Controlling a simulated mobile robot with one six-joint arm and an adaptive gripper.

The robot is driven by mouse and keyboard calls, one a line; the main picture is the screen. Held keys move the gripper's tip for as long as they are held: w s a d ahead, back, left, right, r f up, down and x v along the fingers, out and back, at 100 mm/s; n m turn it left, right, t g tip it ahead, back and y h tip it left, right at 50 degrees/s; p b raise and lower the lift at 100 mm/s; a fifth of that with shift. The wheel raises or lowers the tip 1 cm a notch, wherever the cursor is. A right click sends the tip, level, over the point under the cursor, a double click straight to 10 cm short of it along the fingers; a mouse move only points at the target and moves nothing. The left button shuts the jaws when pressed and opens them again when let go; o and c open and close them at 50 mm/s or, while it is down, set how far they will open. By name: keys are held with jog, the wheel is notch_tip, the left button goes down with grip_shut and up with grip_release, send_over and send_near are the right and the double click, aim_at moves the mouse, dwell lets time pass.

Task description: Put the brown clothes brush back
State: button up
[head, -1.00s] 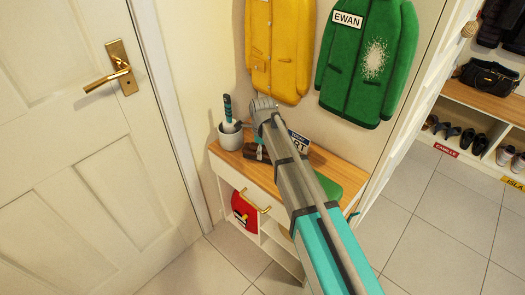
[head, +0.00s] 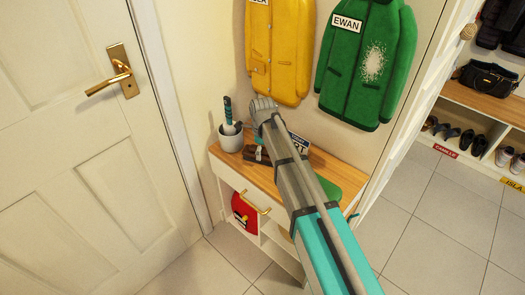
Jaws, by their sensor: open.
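A dark brown object (head: 252,157), which looks like the clothes brush, lies on the wooden top of the small cabinet (head: 262,176), just right of a pale grey pot (head: 229,142). My gripper (head: 261,151) points down over the cabinet top beside the brown object. It is open, but its fingers are small, dark and partly hidden by my arm, so I cannot tell whether they touch the object. A teal-handled tool (head: 228,111) stands in the pot.
A sign (head: 299,141) and a green item (head: 328,187) are on the cabinet, partly behind my arm. A yellow coat (head: 279,55) and a green coat (head: 350,95) hang above. A white door (head: 70,150) stands at left. Floor at right is clear.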

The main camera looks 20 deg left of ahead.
aim_at(263, 148)
notch_tip(263, 148, up, 11)
jog(key=p, duration=1)
jog(key=shift+r+p, duration=0.15)
jog(key=shift+p, duration=0.25)
dwell(0.4)
